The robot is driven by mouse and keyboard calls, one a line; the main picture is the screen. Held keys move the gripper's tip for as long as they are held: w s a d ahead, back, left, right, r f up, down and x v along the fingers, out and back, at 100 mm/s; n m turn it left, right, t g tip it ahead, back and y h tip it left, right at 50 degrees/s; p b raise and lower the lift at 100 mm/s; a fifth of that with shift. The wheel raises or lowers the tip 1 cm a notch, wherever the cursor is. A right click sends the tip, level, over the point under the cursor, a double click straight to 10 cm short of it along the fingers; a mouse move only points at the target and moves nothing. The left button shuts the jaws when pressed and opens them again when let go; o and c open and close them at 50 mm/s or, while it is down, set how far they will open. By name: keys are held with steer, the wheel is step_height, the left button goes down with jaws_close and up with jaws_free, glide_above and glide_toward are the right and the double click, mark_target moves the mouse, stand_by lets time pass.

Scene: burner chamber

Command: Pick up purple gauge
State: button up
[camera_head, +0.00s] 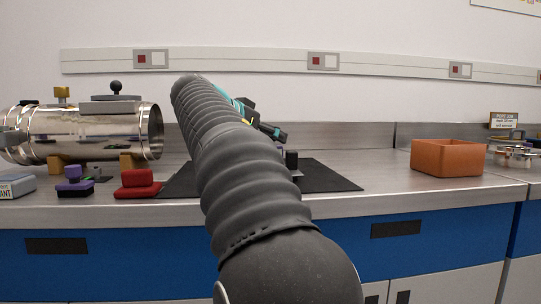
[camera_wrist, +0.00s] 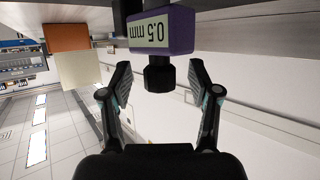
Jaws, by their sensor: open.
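The purple gauge (camera_wrist: 167,32) is close in front of my gripper in the wrist view, which shows the scene upside down. It has a pale label reading 0.5 mm, a black knob and a black part at its other end. My gripper (camera_wrist: 160,80) is open, its two fingers apart with the knob between them and no clear contact. In the head view my gripper (camera_head: 266,130) is partly hidden behind my arm, above the black mat (camera_head: 335,178). I cannot clearly make out the 0.5 mm gauge there.
A shiny metal cylinder (camera_head: 85,128) lies on supports at the left. A small purple and black object (camera_head: 73,183) and a red block (camera_head: 138,183) stand before it. An orange bin (camera_head: 447,158) stands right of the mat, with bare counter between.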

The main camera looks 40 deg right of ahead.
steer(key=shift+d+f, duration=0.2)
steer(key=shift+d, duration=0.2)
jaws_close()
steer(key=shift+r, duration=0.1)
